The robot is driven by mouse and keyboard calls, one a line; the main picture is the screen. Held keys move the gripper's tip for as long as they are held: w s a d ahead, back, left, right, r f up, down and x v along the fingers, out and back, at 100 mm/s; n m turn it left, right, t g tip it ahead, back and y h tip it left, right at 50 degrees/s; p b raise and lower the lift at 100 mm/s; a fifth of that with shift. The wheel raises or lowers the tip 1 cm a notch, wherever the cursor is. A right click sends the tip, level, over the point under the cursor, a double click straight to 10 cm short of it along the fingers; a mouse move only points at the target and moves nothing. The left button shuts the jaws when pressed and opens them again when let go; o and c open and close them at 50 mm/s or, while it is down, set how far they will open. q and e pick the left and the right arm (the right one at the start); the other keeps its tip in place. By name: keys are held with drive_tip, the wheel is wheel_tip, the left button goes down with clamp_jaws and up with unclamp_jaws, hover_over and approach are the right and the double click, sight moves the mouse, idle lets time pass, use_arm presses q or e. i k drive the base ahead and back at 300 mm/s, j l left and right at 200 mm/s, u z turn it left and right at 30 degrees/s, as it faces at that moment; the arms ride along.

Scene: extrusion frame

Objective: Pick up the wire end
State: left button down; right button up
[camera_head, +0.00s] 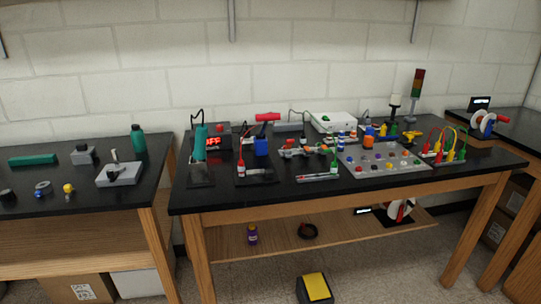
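I cannot tell which wire end the task means. Red, yellow and green wires (450,135) arch up from plugs at the right end of the middle black bench (285,200). A small grey holder (318,178) at the bench's front has a red rod-like piece on it and a green-and-white part upright at its right end. A red-tipped upright piece (241,168) stands on a dark plate to its left. These parts are too small to make out a bare wire end. Neither of my grippers is in view.
A grey panel with coloured knobs (385,171) fills the bench's right middle. A teal tool (200,142) stands at left. A light tower (416,90) rises behind. The left bench (75,201) carries a green bottle (138,138) and small parts. A yellow-topped pedal (315,287) lies on the floor.

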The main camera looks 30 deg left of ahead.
sight(241, 167)
drive_tip(key=u, duration=1.2)
drive_tip(key=i+l+z, duration=0.1)
drive_tip(key=i+z, duration=0.2)
drive_tip(key=i, duration=0.15)
